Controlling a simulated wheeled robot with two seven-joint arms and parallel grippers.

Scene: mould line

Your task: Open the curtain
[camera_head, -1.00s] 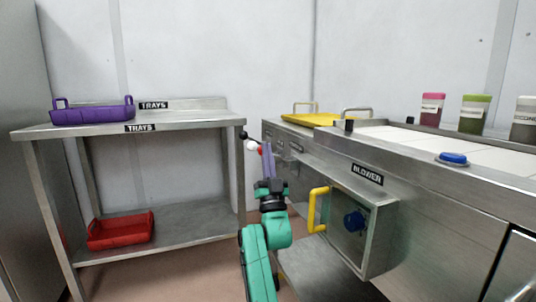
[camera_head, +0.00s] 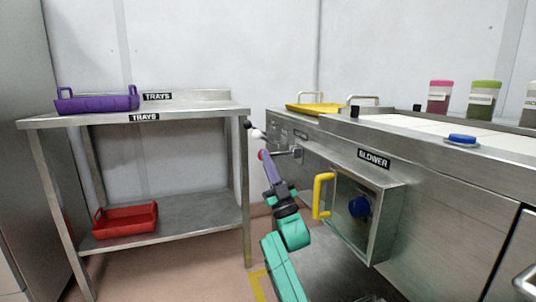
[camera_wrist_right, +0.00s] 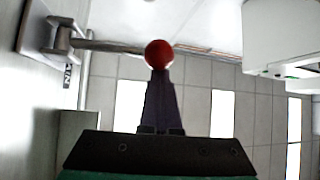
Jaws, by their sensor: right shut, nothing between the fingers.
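No curtain can be made out in either view. A lever with a red ball knob (camera_head: 262,155) sticks out from the side of the steel line; the red ball knob shows large in the right wrist view (camera_wrist_right: 159,53), on its metal rod (camera_wrist_right: 110,47). My right gripper (camera_head: 267,162) has its purple fingers shut, with the tips at the red ball. In the wrist view the tips (camera_wrist_right: 160,75) end right below the ball, which is not between them. Whether they touch it, I cannot tell. A white ball (camera_head: 257,134) sits just above the red one. My left gripper is not in view.
A blower box (camera_head: 365,220) with a yellow handle (camera_head: 321,196) and blue knob stands close right of my arm. A steel tray table (camera_head: 200,117) with a purple tray (camera_head: 97,101) and a red tray (camera_head: 126,219) is at left. A yellow tray (camera_head: 314,109) lies on the line.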

